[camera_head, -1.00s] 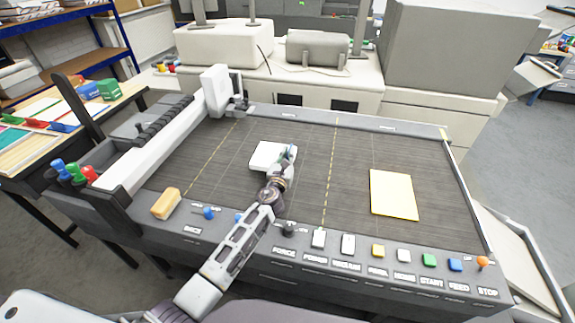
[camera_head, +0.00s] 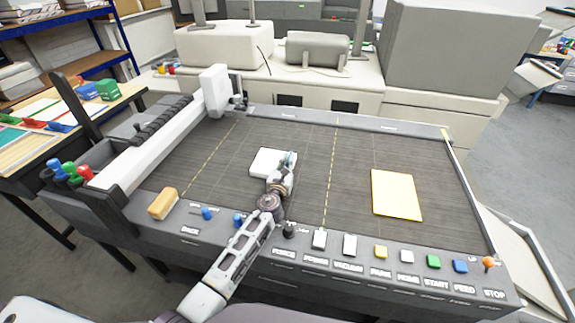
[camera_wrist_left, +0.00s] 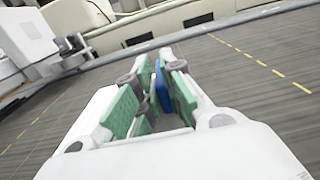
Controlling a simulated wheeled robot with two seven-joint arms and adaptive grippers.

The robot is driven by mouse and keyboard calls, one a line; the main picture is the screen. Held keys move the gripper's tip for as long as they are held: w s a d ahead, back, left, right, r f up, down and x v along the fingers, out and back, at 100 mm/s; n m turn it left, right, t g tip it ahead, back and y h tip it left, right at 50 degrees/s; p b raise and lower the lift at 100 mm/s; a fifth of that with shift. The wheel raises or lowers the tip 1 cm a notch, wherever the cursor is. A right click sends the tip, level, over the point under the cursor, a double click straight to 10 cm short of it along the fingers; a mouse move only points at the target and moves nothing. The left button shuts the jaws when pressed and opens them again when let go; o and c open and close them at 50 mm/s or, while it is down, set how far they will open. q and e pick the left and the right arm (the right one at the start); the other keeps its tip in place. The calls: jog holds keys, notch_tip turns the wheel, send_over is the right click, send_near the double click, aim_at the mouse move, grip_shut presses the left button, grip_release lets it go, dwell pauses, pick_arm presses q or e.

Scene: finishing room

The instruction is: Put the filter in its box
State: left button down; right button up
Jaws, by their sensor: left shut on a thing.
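A thin blue piece (camera_wrist_left: 162,84), which looks like the filter, is between the green finger pads of my left gripper (camera_wrist_left: 152,90) in the left wrist view. In the head view my left gripper (camera_head: 287,162) is over the right side of a white box-like thing (camera_head: 263,160) on the dark table. This white thing, probably the box, also shows partly behind the left finger in the wrist view (camera_wrist_left: 92,112). The gripper hides part of it, so I cannot tell whether they touch. My left gripper is shut on the blue piece. My right gripper is not in view.
A yellow sheet (camera_head: 397,194) lies on the dark table (camera_head: 300,205) at right. A tan block (camera_head: 163,204) sits at the front left. Labelled buttons and knobs line the front edge. A white gantry beam (camera_head: 150,150) spans the left side. The table's middle is otherwise clear.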

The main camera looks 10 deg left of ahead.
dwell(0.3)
pick_arm(q)
jog(key=c, duration=2)
grip_release()
jog(key=shift+f, duration=0.1)
jog(key=o, duration=0.5)
jog(key=shift+r, duration=0.2)
jog(key=shift+s+a, duration=0.2)
jog(key=shift+s, duration=5.8)
